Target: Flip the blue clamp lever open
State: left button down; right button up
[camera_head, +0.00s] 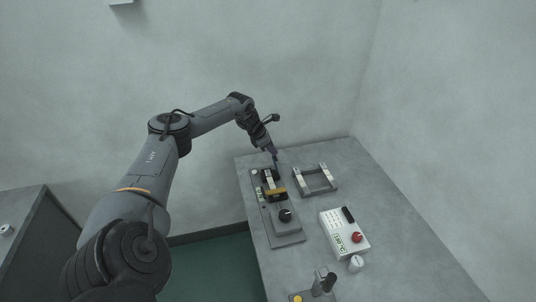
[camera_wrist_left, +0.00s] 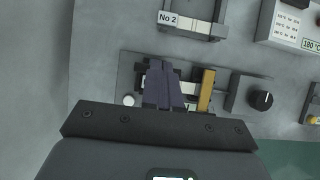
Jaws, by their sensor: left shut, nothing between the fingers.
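The forming fixture, a grey base plate (camera_head: 287,239) with a brass-coloured bar and a black knob, lies on the left part of the table. The brass-coloured bar (camera_head: 276,194) also shows in the left wrist view (camera_wrist_left: 206,90). The black knob (camera_head: 285,215) also shows in the wrist view (camera_wrist_left: 262,100). My left gripper (camera_head: 275,162) is shut and empty, pointing down at the far end of the fixture. In the wrist view its dark fingers (camera_wrist_left: 161,70) cover part of the fixture beside the bar. I cannot make out the blue clamp lever. My right gripper is not in view.
A grey frame labelled No 2 (camera_wrist_left: 190,23) stands right of the fixture in the head view (camera_head: 316,191). The table's right side is clear.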

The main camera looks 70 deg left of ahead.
pick_arm(q)
jog(key=shift+r, duration=0.4)
jog(key=p+v, duration=0.8)
jog(key=v, duration=0.2)
jog(key=shift+w+r, duration=0.15)
jog(key=shift+w, duration=0.25)
